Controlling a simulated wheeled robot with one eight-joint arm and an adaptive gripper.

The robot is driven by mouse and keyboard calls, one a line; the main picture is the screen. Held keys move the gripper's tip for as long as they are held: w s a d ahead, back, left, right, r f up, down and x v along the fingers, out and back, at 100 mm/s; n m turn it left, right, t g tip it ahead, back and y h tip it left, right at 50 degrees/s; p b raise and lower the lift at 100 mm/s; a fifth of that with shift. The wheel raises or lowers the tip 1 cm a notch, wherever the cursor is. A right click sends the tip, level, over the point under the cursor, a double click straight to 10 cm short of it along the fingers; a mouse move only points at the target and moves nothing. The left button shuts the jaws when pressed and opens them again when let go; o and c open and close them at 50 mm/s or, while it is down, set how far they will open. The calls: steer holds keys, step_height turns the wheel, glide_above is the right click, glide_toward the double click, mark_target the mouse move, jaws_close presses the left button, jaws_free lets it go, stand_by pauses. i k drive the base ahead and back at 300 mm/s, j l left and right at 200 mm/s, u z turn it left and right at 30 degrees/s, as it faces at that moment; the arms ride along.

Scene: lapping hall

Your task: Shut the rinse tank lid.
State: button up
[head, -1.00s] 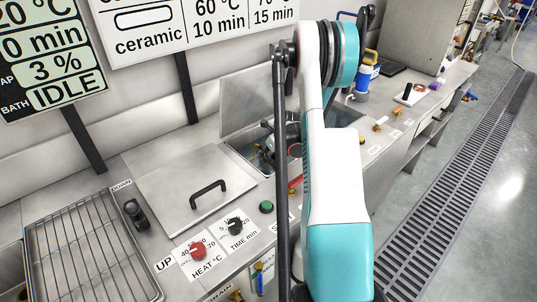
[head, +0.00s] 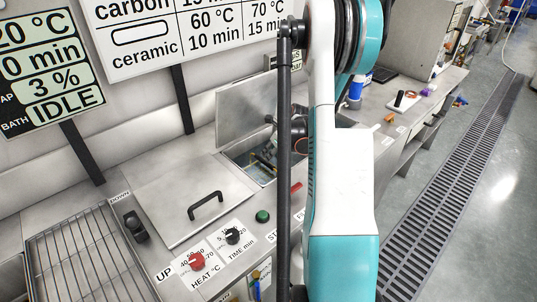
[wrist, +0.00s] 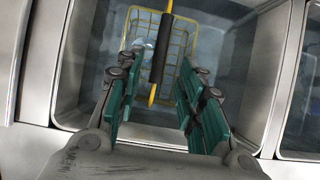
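A flat grey metal lid (head: 248,105) stands raised at the back of an open tank (head: 238,152) in the head view; I take it as the rinse tank lid, though no label on it is readable. My arm hides its right part. The lid is not identifiable in the wrist view. The head view mostly hides my gripper behind my arm.
Left of the open tank, a flat lid with a black handle (head: 206,205) lies shut. In front are a red knob (head: 196,260), a black knob (head: 232,236) and a green button (head: 262,216). A wire rack (head: 85,262) is at left. The floor at right is clear.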

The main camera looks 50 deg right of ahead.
mark_target(242, 106)
steer(key=z, duration=1.3)
